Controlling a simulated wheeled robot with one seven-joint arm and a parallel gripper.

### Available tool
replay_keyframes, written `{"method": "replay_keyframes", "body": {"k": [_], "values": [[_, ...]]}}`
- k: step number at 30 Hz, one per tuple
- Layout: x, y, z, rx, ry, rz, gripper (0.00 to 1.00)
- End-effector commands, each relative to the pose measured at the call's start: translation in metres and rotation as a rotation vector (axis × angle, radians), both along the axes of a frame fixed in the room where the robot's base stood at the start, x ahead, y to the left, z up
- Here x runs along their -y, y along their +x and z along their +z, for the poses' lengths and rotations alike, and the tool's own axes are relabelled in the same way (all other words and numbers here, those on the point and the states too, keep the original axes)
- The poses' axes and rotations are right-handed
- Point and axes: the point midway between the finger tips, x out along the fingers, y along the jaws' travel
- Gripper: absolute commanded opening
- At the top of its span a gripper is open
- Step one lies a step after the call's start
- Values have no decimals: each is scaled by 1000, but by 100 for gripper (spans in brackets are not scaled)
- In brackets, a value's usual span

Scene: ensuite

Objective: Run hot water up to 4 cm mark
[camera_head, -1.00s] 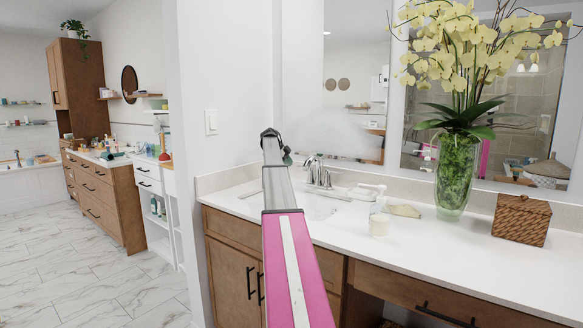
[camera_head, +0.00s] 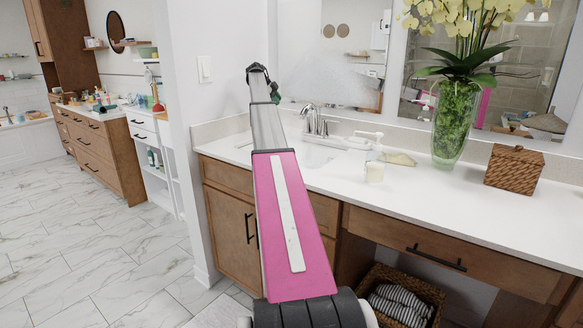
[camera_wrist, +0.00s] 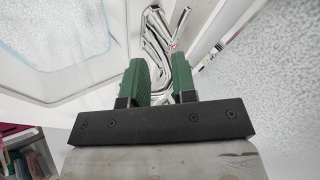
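A chrome faucet (camera_head: 312,121) stands at the back of the white counter, behind a sink basin (camera_head: 318,155) that my pink and grey arm partly hides. No 4 cm mark or running water can be made out.
A towel basket (camera_head: 425,290) sits below. Marble floor at left (camera_head: 90,240) is clear.

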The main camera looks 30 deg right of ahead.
Motion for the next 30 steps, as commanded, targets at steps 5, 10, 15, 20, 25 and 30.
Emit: {"method": "replay_keyframes", "body": {"k": [5, 10, 15, 20, 25, 30], "values": [[7, -7, -11, -80, -61, 118, 35], [23, -19, -30, -291, -206, 376, 35], [36, -29, -46, -597, -372, 655, 35], [42, -38, -59, -945, -519, 895, 35], [41, -45, -72, -1369, -652, 1107, 35], [34, -49, -84, -1795, -747, 1253, 35]]}}
